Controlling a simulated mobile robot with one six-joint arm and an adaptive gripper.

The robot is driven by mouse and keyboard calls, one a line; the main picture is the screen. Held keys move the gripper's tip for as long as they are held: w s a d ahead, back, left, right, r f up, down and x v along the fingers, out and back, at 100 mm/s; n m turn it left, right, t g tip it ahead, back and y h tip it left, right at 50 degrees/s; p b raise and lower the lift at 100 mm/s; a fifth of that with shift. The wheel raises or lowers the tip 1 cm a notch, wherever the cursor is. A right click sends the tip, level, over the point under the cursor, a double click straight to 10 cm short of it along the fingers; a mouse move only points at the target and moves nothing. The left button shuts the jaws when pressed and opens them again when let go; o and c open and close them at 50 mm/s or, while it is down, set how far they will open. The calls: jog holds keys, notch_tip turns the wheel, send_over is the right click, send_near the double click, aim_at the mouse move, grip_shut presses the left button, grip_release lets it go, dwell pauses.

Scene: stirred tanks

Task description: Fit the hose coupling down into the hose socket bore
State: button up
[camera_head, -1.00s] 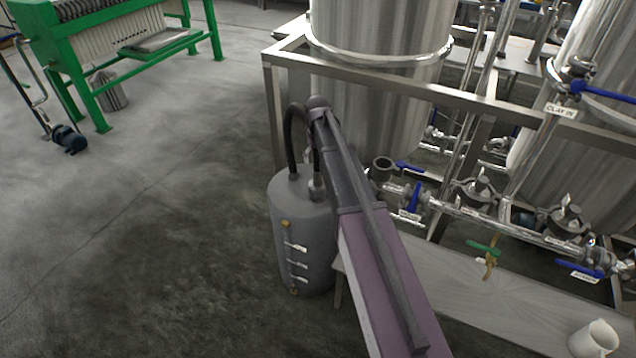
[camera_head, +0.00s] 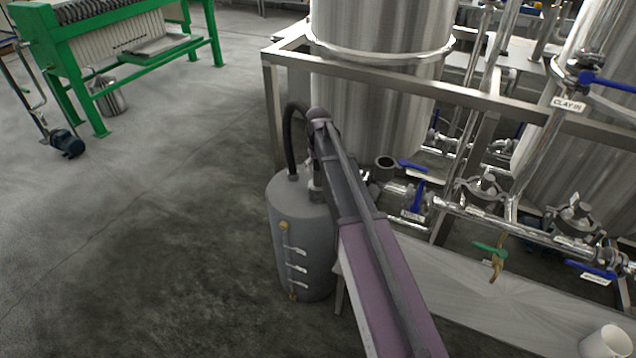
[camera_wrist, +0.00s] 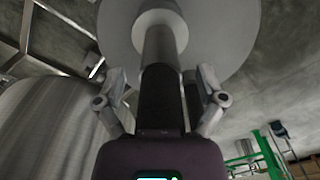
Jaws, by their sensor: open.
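The grey tank (camera_head: 302,245) stands on the floor left of the steel frame. A black hose (camera_head: 290,140) arches up from its top and passes behind my arm. In the wrist view, my gripper (camera_wrist: 162,74) is open, one finger on each side of a dark hose part (camera_wrist: 161,100). A grey cylinder, seemingly the hose coupling (camera_wrist: 159,50), continues from it to a pale round collar (camera_wrist: 158,17) on the tank's top, seemingly the socket. The bore is hidden, so I cannot tell how deep the coupling sits. In the head view my arm hides the fingers.
The steel frame (camera_head: 400,83), large tank (camera_head: 375,110) and pipes with blue valve handles (camera_head: 417,195) are close on the right. A bench (camera_head: 470,290) with a white cup (camera_head: 605,342) is at lower right.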

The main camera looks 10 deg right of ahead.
dwell(0.3)
grip_shut()
jog(key=shift+r, duration=0.2)
notch_tip(320, 180, up, 18)
jog(key=p, duration=1.8)
jog(key=shift+f, duration=0.25)
jog(key=shift+a, duration=0.1)
dwell(0.3)
